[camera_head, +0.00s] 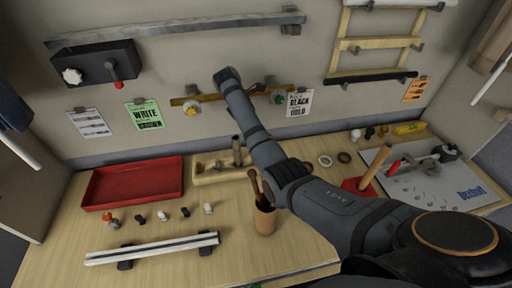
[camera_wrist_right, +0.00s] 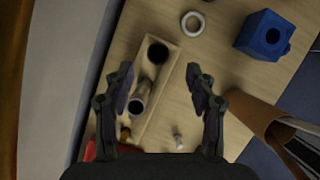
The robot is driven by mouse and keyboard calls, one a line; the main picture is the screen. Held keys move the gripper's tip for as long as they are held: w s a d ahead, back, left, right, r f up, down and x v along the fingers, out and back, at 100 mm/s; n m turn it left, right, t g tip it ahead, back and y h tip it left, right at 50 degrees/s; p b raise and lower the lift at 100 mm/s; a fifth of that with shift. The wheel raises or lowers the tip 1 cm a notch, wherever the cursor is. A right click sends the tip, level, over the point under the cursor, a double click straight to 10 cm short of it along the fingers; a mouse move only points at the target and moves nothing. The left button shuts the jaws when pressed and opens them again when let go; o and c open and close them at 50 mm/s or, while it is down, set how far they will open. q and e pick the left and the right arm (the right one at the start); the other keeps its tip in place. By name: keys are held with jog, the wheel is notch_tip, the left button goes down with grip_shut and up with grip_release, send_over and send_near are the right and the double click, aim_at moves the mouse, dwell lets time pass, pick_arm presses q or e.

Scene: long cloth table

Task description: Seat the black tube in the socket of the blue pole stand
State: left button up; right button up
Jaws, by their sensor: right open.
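A dark upright tube (camera_head: 237,148), which looks like the black tube, stands in a light wooden rack (camera_head: 207,177). In the right wrist view the tube (camera_wrist_right: 141,94) shows from above in the rack, beside a wide black round opening. The blue pole stand (camera_wrist_right: 263,37) has a dark round socket in its top and shows at the upper right of that view. In the head view my right arm hides it. My right gripper (camera_wrist_right: 163,88) is open and empty, above the rack, with the tube lower down between its fingers. My left gripper is not in view.
A brown cup (camera_head: 265,219) with sticks stands in front of the rack. A red tray (camera_head: 135,183) lies left, with several small parts before it. A pale rail (camera_head: 152,249) lies at the front. A red-based post (camera_head: 372,168) and grey board (camera_head: 460,190) are right.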

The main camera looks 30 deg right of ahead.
jog(key=x, duration=0.3)
jog(key=p+x, duration=0.1)
jog(key=shift+w+a+f, duration=0.25)
jog(key=shift+w+f, duration=0.1)
jog(key=shift+f, duration=0.05)
jog(key=x, duration=0.1)
jog(key=p+x, duration=0.1)
jog(key=x, duration=0.1)
jog(key=p+x, duration=0.1)
jog(key=shift+s+f, duration=0.25)
jog(key=shift+f, duration=0.2)
jog(key=c, duration=0.8)
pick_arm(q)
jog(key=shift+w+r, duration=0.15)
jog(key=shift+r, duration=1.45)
pick_arm(e)
grip_shut()
